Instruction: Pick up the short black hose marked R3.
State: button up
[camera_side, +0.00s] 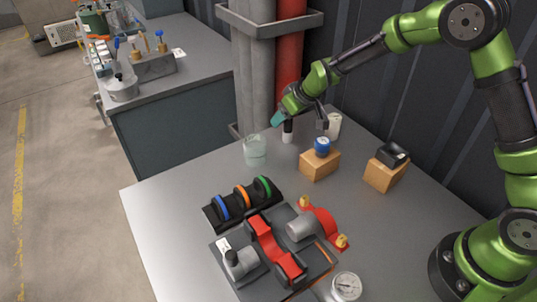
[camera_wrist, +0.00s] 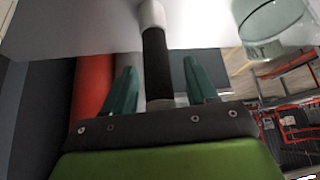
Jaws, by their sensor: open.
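A short black hose with pale ends (camera_side: 288,128) stands upright near the back of the grey table in the side view, by my fingers. In the wrist view, the hose (camera_wrist: 157,62) lies between my two teal fingers, with a gap on each side. No R3 mark can be read. My gripper (camera_wrist: 160,85) is open, with nothing clamped. In the side view, my gripper (camera_side: 284,115) is low over the table's back edge, and its tilted hand partly hides the hose's top.
A glass beaker (camera_side: 255,150) stands close by on the left; it also shows in the wrist view (camera_wrist: 272,25). A white cylinder (camera_side: 334,125) and a wooden block with a blue-topped item (camera_side: 319,164) are to the right. Pump parts (camera_side: 280,250) fill the front. Red and grey pipes rise behind.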

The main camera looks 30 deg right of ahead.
jog(key=shift+r, duration=0.1)
grip_shut()
